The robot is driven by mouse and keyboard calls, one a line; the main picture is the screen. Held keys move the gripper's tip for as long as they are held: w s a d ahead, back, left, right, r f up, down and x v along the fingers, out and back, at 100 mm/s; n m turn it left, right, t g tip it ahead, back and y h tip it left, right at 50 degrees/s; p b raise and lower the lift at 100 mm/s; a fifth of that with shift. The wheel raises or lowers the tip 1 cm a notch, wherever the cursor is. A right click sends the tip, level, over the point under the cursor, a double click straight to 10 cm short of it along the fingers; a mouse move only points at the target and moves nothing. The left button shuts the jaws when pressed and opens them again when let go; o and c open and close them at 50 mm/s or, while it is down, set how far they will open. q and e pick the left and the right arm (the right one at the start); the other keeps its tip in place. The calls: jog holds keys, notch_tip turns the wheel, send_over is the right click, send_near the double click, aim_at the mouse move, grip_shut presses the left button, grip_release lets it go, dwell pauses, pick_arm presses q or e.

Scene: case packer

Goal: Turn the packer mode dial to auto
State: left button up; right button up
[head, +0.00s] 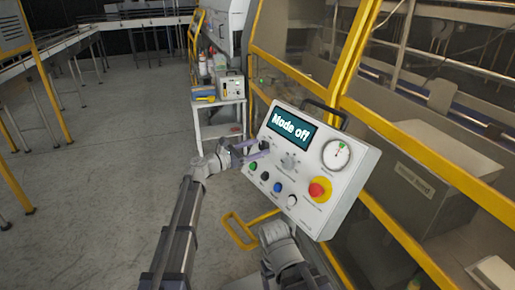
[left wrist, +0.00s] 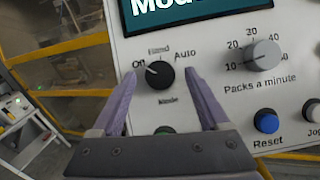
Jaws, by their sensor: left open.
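The mode dial is a black round knob (left wrist: 160,75) in the left wrist view, labelled Off, Hand and Auto around its top. Its white pointer mark points up-left towards Off. The screen (head: 289,128) on the white control panel (head: 340,205) reads "Mode off". My left gripper (left wrist: 160,80) is open, with its purple fingers on either side of the dial and visible gaps to it. In the head view my left gripper (head: 251,150) is at the panel's left side, and the dial is partly hidden there. My right gripper is not in view.
A grey packs-a-minute knob (left wrist: 262,55) sits right of the dial, with a blue Reset button (left wrist: 266,121) below it. A red emergency stop (head: 319,190) and a gauge (head: 337,153) are on the panel's right. Yellow guard frames (head: 400,135) stand behind.

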pick_arm(q)
jog(key=shift+w+d, duration=0.15)
jog(key=shift+d, duration=0.05)
grip_shut()
dwell(0.6)
